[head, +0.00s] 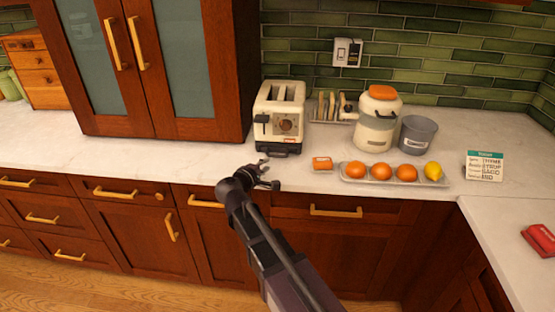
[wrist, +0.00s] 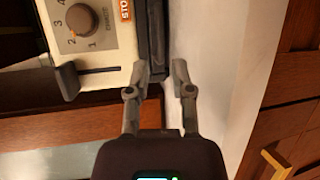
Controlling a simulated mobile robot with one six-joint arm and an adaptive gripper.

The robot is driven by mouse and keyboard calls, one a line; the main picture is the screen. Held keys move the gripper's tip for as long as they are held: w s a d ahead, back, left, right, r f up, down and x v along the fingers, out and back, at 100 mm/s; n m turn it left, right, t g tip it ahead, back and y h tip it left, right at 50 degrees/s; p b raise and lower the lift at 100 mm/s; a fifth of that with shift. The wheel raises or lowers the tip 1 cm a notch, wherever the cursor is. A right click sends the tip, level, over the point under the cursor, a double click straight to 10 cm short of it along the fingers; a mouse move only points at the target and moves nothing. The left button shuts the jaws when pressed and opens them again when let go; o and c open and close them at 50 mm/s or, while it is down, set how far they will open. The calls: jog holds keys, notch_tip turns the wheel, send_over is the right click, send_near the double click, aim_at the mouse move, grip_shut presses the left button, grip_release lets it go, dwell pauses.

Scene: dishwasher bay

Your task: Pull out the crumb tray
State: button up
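The cream toaster (head: 280,112) stands on the counter against the green tile wall, its dial and lever facing me. A dark band at its foot (head: 278,149) is where the crumb tray would sit; I cannot make out the tray's own edge. In the wrist view, turned on its side, the toaster (wrist: 110,25) shows its numbered dial, a dark lever and the dark base strip (wrist: 153,35). My gripper (head: 268,173) is in front of the toaster, low over the counter's front.
Right of the toaster are a toast rack (head: 325,106), a cream jar with an orange lid (head: 378,120), a grey bucket (head: 418,135), a fruit tray (head: 388,181) and a small orange packet (head: 322,163). A tall cabinet (head: 160,65) stands left. Counter left of my gripper is clear.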

aim_at(276, 164)
jog(key=b+x, duration=0.1)
jog(key=x, duration=0.6)
jog(key=shift+w+d+f, duration=0.1)
jog(key=shift+w+d, duration=0.05)
jog(key=shift+w, duration=0.2)
grip_shut()
